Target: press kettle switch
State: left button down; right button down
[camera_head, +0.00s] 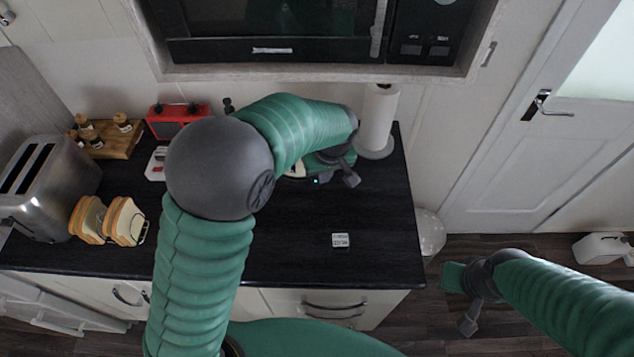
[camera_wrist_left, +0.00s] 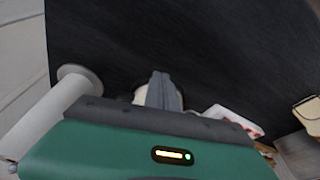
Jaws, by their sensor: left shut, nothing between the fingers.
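My left arm reaches over the dark counter and hides much of its back middle. My left gripper (camera_head: 322,164) is near the back of the counter, left of the paper roll. In the left wrist view its two grey fingers (camera_wrist_left: 162,90) are together, with nothing between them. A pale rounded thing (camera_wrist_left: 140,97), perhaps the kettle, lies behind the fingers, mostly hidden; a pale bit (camera_head: 297,170) shows beside the gripper in the head view. I cannot make out the switch or whether the fingers touch anything. My right gripper (camera_head: 458,283) hangs beyond the counter's right end; its fingers are unclear.
A paper roll (camera_head: 378,122) stands at the back right of the counter. A toaster (camera_head: 45,185), bread slices (camera_head: 108,220), a spice rack (camera_head: 112,140) and a red radio (camera_head: 178,118) are at left. A small white block (camera_head: 340,240) lies on the clear front right.

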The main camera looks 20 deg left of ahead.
pick_arm(q)
jog(key=v, duration=0.8)
jog(key=s+a+f+m, duration=0.3)
jog(key=s+f, duration=0.2)
jog(key=s, duration=0.3)
jog(key=s+a+f+m+h, duration=0.1)
jog(key=s+a+f+m, duration=0.2)
jog(key=s, duration=0.5)
jog(key=shift+s+a+f+m+h, duration=0.25)
jog(key=shift+a+f+m, duration=0.2)
jog(key=shift+f, duration=0.5)
